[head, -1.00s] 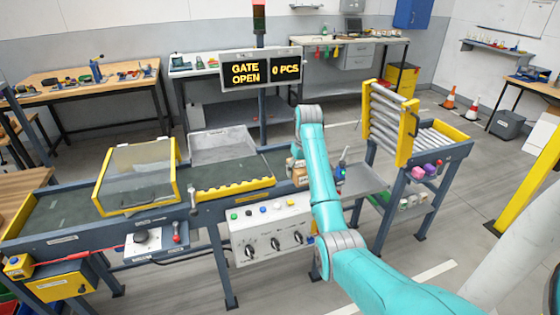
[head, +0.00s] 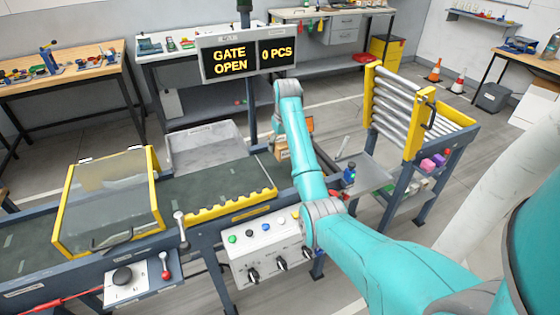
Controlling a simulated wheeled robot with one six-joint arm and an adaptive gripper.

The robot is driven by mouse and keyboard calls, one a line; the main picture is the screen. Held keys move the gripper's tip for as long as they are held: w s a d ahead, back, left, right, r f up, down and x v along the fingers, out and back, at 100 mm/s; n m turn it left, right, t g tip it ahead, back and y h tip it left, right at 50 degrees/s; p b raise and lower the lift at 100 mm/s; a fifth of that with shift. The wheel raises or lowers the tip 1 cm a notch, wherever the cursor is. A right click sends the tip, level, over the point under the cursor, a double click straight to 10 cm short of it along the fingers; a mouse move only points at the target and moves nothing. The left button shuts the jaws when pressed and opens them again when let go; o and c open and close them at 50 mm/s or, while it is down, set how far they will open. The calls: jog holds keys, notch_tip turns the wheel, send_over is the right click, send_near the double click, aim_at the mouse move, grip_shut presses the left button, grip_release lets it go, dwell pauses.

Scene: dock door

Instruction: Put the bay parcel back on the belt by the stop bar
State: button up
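A brown box (head: 282,153), perhaps the bay parcel, shows only in part beside my teal arm, near the right end of the belt. The dark green belt (head: 200,185) runs from the left towards it. A yellow toothed bar (head: 232,205) lies along the belt's front edge. I cannot tell which part is the stop bar. My gripper is hidden behind my arm, so I cannot see its fingers or whether it touches the box.
A clear hood with a yellow frame (head: 108,202) covers the belt at left. A grey tray (head: 205,147) sits behind the belt. A control box (head: 268,248) hangs in front. A raised roller gate (head: 400,110) stands at right. The sign (head: 248,58) reads GATE OPEN, 0 PCS.

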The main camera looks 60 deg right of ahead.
aim_at(281, 166)
notch_tip(281, 166, down, 8)
jog(key=shift+r, duration=0.25)
jog(key=o, duration=1.3)
jog(key=shift+f, duration=0.1)
